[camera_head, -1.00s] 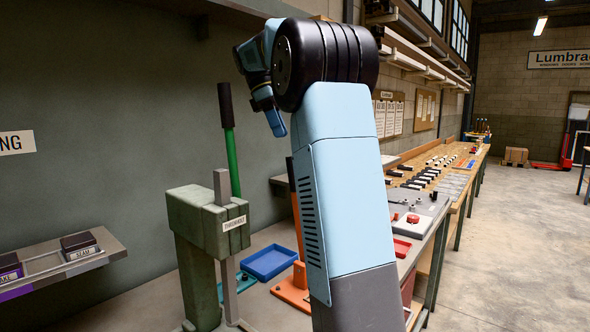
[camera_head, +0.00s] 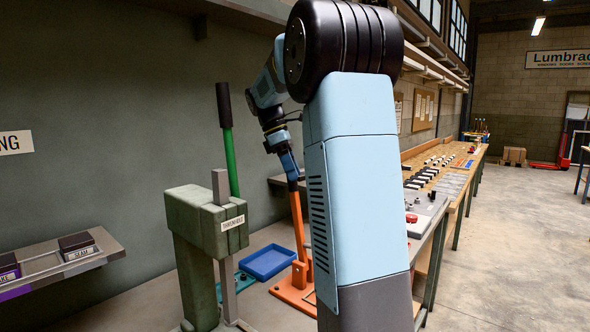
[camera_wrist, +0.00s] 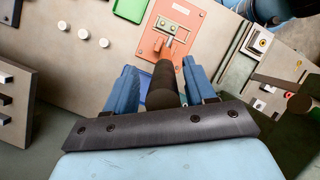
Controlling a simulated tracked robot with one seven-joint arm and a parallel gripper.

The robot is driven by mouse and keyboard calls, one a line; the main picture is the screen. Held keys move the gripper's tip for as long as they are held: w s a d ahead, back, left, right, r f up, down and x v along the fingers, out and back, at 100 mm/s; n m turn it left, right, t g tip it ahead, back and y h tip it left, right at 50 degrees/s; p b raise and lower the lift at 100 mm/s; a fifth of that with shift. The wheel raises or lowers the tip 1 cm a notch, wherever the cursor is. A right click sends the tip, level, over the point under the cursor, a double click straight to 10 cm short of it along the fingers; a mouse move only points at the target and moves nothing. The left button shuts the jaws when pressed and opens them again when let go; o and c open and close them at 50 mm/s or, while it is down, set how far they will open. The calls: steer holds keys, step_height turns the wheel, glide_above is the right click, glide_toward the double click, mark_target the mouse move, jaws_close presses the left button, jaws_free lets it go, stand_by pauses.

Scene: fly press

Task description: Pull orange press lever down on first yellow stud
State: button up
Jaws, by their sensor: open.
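The orange press lever (camera_head: 298,225) stands nearly upright on its orange base (camera_head: 290,297), leaning slightly, its lower part partly hidden by my arm. My gripper (camera_head: 291,180) is at the lever's top end. In the wrist view my gripper (camera_wrist: 161,70) is open, with one blue finger on each side of the lever's dark grip (camera_wrist: 163,85). I cannot tell whether either finger touches it. The orange base (camera_wrist: 180,18) lies beyond the grip, with small metal parts on it.
A green press with a green lever (camera_head: 229,150) stands to the left. A blue tray (camera_head: 267,262) lies behind the orange base. The long bench (camera_head: 440,185) with several small parts runs away to the right, beside open floor (camera_head: 510,250).

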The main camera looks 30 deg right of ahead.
steer(key=shift+r, duration=0.1)
jaws_close()
stand_by(0.4)
